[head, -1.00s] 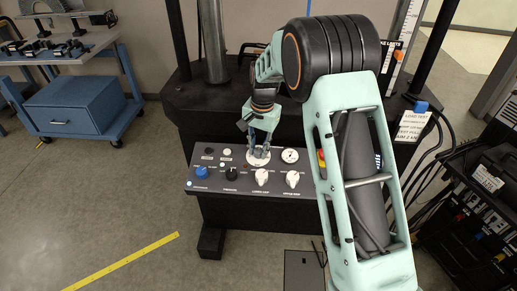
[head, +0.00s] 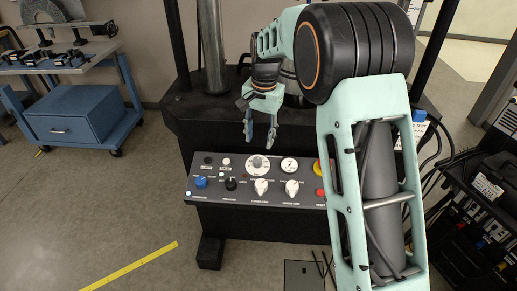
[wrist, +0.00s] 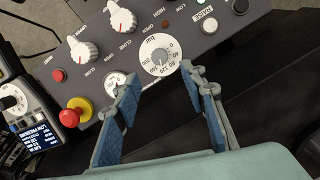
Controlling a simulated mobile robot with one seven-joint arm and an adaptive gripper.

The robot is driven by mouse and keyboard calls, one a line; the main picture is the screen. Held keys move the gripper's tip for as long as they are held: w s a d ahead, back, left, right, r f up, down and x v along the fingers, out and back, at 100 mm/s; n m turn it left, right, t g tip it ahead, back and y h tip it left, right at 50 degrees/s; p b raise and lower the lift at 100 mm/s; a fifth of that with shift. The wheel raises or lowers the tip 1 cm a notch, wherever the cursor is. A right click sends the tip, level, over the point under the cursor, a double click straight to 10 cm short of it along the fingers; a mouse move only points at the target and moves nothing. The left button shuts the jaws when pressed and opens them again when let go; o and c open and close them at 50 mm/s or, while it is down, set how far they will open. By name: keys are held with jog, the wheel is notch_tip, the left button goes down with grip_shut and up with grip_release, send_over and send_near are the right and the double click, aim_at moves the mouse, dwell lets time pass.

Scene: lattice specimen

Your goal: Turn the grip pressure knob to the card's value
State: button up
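A round white dial with a small grey centre knob (head: 257,163) sits on the sloped control panel (head: 215,218). I take it for the grip pressure knob. In the wrist view the dial (wrist: 160,58) carries numbers around its rim; its pointer setting is too small to read surely. My gripper (head: 260,142) hangs just above and behind the dial, apart from it. In the wrist view my gripper (wrist: 161,80) has its two blue fingers spread with nothing between them.
Beside the dial is a small gauge (head: 289,164). In front are two white pointer knobs (head: 262,187) (head: 291,188), a black knob (head: 230,184) and a blue one (head: 200,182). A red emergency button on yellow (wrist: 76,112) is at the panel's end. A dark machine base rises behind.

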notch_tip(320, 180, up, 2)
jog(key=shift+s+d+r, duration=0.1)
jog(key=shift+r, duration=0.05)
dwell(0.6)
